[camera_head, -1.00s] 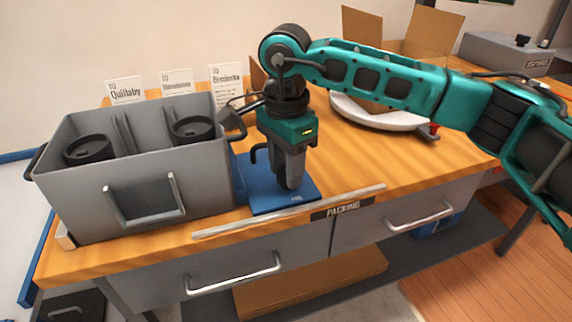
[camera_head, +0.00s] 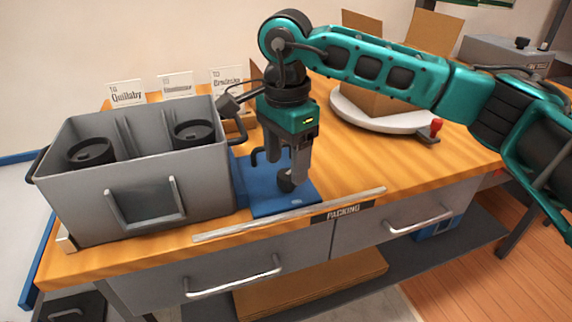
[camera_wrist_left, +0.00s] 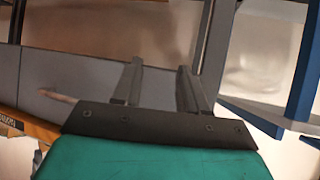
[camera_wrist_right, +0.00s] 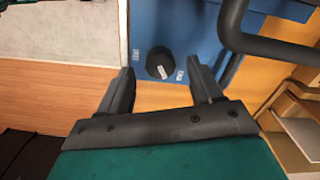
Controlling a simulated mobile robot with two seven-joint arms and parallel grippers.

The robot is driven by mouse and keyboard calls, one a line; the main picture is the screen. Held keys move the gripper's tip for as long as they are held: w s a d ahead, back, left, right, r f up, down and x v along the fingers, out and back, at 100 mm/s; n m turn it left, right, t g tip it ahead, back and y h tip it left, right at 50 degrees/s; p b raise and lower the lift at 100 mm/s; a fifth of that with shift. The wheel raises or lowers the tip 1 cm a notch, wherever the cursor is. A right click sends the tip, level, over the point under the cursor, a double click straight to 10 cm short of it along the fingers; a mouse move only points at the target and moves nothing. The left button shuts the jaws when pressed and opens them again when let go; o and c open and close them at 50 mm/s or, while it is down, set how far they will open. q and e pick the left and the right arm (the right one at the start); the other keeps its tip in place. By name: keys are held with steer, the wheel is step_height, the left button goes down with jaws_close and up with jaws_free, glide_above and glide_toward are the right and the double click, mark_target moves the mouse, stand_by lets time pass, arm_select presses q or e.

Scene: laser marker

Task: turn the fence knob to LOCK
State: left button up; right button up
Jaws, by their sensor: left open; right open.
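The fence knob (camera_wrist_right: 160,63) is a round black knob with a pale pointer bar on a blue plate (camera_wrist_right: 182,20). Small white labels sit beside it, too small to read. In the head view the knob (camera_head: 286,184) shows partly behind my right gripper, on the blue plate (camera_head: 262,206). My right gripper (camera_head: 289,178) points down over the plate. In the right wrist view it (camera_wrist_right: 166,82) is open and empty, its fingertips on either side of the knob's near edge. I cannot tell whether they touch it. My left gripper (camera_wrist_left: 158,70) is open and empty, seen only in its wrist view.
A grey bin (camera_head: 205,165) with two black-lidded cups stands left of the plate. A black bar handle (camera_wrist_right: 235,25) rises beside the knob. A white turntable (camera_head: 380,118) with a cardboard box is behind right. The right front of the table (camera_head: 420,165) is clear.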

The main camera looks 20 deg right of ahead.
mark_target(286, 174)
step_height(286, 174, up, 11)
steer(key=p, duration=0.1)
steer(key=shift+f, duration=0.15)
